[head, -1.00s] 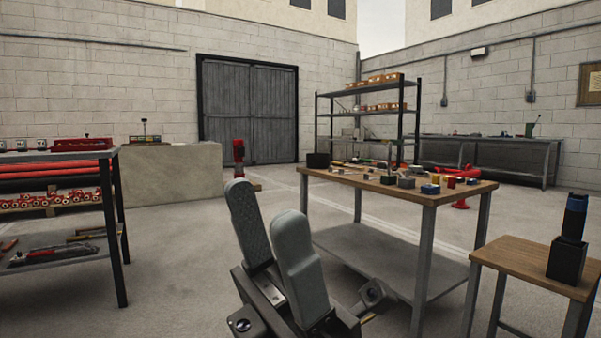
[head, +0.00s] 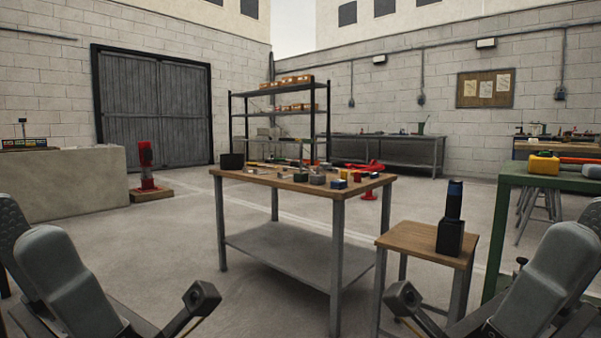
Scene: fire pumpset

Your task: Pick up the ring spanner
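I cannot make out the ring spanner for certain. Several small tools and parts, too small to name, lie on the wooden-topped workbench (head: 376,181) in the middle of the head view. My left gripper (head: 28,222) is in the lower left corner, its two grey fingers apart and nothing between them. My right gripper (head: 581,218) is in the lower right corner, partly cut off by the picture edge; its fingers look apart and empty. Both grippers are in the foreground, well short of the workbench.
A small wooden stool-like table (head: 408,236) with a black-and-blue cylinder (head: 454,200) stands right of the workbench. A green bench (head: 520,181) is at the right edge. A shelf rack (head: 279,116) and grey bench (head: 395,138) stand behind.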

